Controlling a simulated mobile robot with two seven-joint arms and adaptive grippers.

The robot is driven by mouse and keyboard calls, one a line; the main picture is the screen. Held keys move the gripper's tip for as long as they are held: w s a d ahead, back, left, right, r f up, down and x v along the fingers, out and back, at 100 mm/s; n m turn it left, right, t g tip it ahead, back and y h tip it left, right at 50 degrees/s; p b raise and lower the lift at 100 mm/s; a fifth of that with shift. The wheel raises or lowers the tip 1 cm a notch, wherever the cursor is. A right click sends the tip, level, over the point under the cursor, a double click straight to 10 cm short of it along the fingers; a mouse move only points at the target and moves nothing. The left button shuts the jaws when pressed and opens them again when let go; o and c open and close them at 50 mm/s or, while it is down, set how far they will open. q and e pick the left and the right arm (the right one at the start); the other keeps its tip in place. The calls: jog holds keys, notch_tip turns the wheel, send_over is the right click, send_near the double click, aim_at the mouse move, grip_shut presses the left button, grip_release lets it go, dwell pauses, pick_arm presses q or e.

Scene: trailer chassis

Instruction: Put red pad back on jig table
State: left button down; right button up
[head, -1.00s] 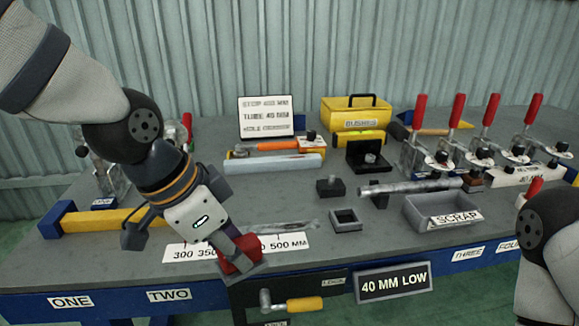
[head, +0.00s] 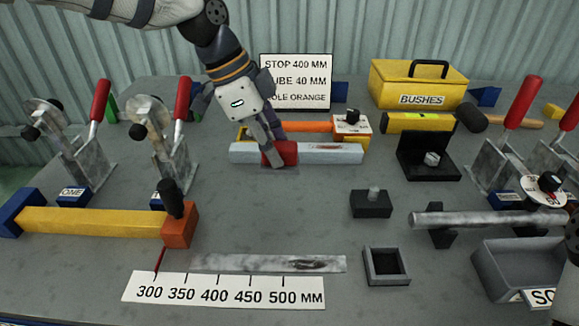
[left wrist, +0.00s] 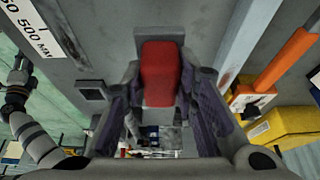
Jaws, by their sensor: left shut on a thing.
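My left gripper (head: 275,150) is shut on the red pad (head: 283,153), a small red block. In the head view the pad is just in front of the pale grey bar at the back middle of the grey jig table (head: 300,215). I cannot tell for sure whether the pad touches the table. In the left wrist view the red pad (left wrist: 161,75) sits between the two fingers, and part of it is hidden by them. My right gripper is not in view.
The pale grey bar (head: 345,154) lies beside the pad. A ruler strip (head: 225,291), a flat metal strip (head: 230,263), a black stop block (head: 371,203) and a square frame (head: 386,266) lie nearer. Toggle clamps (head: 165,140) stand left. Table between is clear.

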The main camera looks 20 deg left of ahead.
pick_arm(q)
jog(key=w+f, duration=0.3)
jog(key=f, duration=0.1)
jog(key=shift+d+b, duration=0.3)
jog(key=shift+d, duration=0.05)
jog(key=shift+w+d+f, duration=0.1)
jog(key=shift+w+f, duration=0.1)
jog(key=shift+f, duration=0.7)
jog(key=shift+w+f, duration=0.2)
jog(key=shift+f, duration=0.65)
jog(key=shift+f, duration=0.2)
jog(key=c, duration=1.3)
grip_release()
jog(key=shift+r, duration=0.1)
jog(key=v, duration=1.2)
jog(key=shift+s+p, duration=0.1)
jog(key=shift+p, duration=0.2)
